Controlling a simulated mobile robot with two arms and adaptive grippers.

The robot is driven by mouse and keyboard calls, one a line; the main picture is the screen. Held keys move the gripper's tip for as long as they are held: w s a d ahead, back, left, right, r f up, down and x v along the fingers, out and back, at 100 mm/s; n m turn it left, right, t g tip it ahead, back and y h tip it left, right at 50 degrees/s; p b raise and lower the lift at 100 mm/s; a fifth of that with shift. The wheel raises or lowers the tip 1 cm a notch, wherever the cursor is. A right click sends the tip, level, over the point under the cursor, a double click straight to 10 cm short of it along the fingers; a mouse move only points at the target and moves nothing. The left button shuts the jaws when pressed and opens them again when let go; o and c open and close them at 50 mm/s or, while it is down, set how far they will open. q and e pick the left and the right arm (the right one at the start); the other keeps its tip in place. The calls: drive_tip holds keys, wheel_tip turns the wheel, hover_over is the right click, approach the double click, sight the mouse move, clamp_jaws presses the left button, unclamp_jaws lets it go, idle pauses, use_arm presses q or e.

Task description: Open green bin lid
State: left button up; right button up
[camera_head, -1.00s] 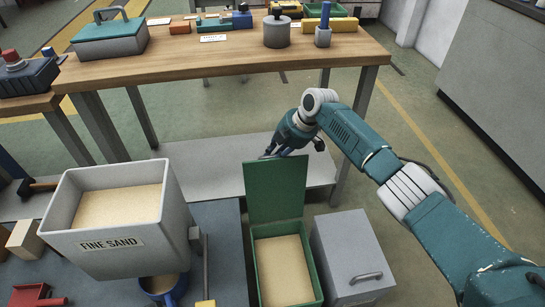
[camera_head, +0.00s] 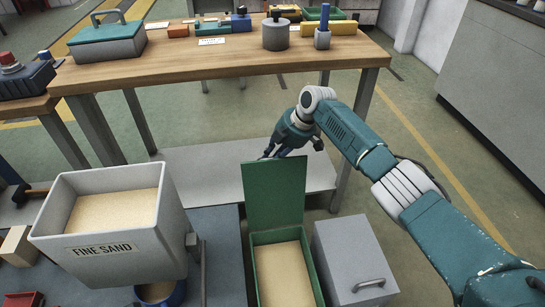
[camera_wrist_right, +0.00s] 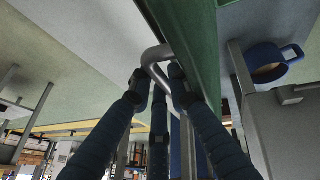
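The green bin (camera_head: 316,270) stands on the floor, with sand inside. Its green lid (camera_head: 273,196) is raised about upright on the far side of the bin, leaving the top open. My right gripper (camera_head: 274,152) is behind the lid's top edge, its fingertips partly hidden in the head view. In the right wrist view, the fingers of my right gripper (camera_wrist_right: 158,78) close in from both sides around a grey metal handle (camera_wrist_right: 156,52) on the green lid (camera_wrist_right: 190,35). My left gripper is not in view.
A grey lidded bin (camera_head: 350,255) stands right beside the green bin. A grey hopper marked FINE SAND (camera_head: 105,248) is at left, above a blue mug (camera_head: 172,295). A wooden workbench (camera_head: 220,65) with boxes and parts stands behind, over a grey lower shelf (camera_head: 200,175).

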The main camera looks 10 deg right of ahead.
drive_tip(key=o, duration=0.4)
drive_tip(key=shift+w+d+f, duration=0.15)
drive_tip(key=shift+w+f, duration=0.25)
drive_tip(key=shift+f, duration=0.15)
drive_tip(key=shift+c, duration=0.2)
drive_tip(key=v, duration=1.2)
drive_tip(key=shift+r, duration=0.45)
drive_tip(key=shift+s+r, duration=0.2)
drive_tip(key=shift+r, duration=0.15)
drive_tip(key=shift+f, duration=0.1)
